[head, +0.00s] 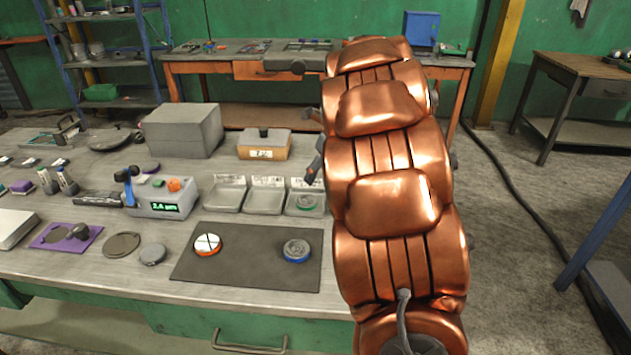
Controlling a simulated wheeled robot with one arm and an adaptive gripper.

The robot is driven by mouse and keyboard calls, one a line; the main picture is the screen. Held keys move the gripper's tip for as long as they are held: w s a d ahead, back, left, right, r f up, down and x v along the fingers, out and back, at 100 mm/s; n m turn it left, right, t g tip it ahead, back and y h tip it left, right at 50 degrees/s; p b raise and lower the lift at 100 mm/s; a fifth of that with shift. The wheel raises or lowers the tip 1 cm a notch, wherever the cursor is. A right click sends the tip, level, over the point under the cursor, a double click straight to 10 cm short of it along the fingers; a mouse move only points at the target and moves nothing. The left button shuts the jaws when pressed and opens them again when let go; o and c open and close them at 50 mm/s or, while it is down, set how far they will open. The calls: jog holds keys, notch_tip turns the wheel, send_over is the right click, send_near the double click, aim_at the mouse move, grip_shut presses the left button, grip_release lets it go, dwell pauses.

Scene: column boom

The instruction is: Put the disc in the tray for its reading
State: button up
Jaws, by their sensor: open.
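A disc with a white, line-marked top and orange rim (207,244) lies at the left of a dark mat (250,273). A disc with a grey top and blue rim (297,250) lies at the mat's right. A grey meter (160,207) with a lit green display, seeming to read 2.4, stands behind the mat. Three grey trays stand in a row: left (226,203), middle (264,204) and right (294,210). Their labels are too small to read. A green-rimmed disc (306,202) lies in the right tray. My gripper (314,166) shows only as dark parts beside my arm, above the right tray, mostly hidden.
A purple mat (66,237), a dark round plate (122,244) and a small grey puck (152,254) lie to the left. The dark mat's middle is clear.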

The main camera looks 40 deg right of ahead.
jog(key=s+a+n+g, duration=0.3)
jog(key=s+a+n, duration=1.35)
jog(key=a, duration=0.25)
jog(key=s+a+f+n+g, duration=0.1)
jog(key=s+a+f+n, duration=0.1)
jog(key=s+n, duration=0.6)
jog(key=s+a+f+n+g+h, duration=0.1)
jog(key=s+a+f+n+g, duration=0.1)
jog(key=s+n, duration=0.6)
jog(key=shift+s+a+f, duration=0.45)
jog(key=shift+a+f, duration=0.1)
jog(key=shift+a, duration=0.7)
jog(key=shift+n, duration=0.25)
notch_tip(320, 180, up, 6)
jog(key=p, duration=0.6)
